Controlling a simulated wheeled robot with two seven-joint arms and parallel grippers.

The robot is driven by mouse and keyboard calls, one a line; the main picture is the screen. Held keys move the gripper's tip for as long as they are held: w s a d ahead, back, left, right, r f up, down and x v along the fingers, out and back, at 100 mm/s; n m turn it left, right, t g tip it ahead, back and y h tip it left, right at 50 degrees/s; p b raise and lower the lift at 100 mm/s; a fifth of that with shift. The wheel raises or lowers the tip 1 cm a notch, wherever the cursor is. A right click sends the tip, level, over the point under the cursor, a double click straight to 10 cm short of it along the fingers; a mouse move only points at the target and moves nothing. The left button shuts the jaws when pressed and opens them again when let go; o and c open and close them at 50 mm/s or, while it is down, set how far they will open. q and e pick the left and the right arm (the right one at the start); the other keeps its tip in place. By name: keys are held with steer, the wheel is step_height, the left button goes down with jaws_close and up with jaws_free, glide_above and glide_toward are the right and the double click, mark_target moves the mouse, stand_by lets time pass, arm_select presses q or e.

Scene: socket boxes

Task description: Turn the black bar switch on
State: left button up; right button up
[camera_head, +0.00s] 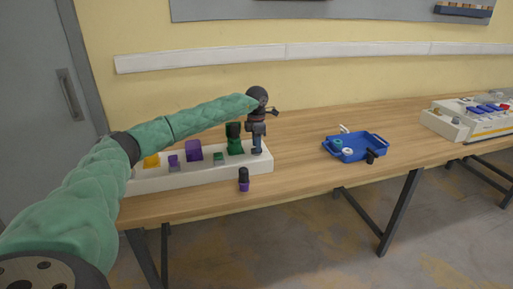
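I cannot make out a black bar switch for certain. A long white box (205,177) at the table's left holds a row of small coloured pieces: a yellow one (151,161), a larger purple one (194,151) and a dark green one (235,140) among them. My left arm reaches in from the left over this box. My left gripper (257,149) points down at the box's right end, beside the dark green piece. Its fingers are small and dark, so contact and opening cannot be told. My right gripper is out of view.
A blue tray (352,156) with small parts sits mid-table. A white panel box (478,130) with blue and red parts stands at the right. The wooden table (305,143) is clear between them.

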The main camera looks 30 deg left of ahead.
arm_select(q)
step_height(320, 180, up, 5)
steer(key=shift+f+b, duration=0.1)
steer(key=shift+b, duration=0.45)
steer(key=shift+r, duration=0.65)
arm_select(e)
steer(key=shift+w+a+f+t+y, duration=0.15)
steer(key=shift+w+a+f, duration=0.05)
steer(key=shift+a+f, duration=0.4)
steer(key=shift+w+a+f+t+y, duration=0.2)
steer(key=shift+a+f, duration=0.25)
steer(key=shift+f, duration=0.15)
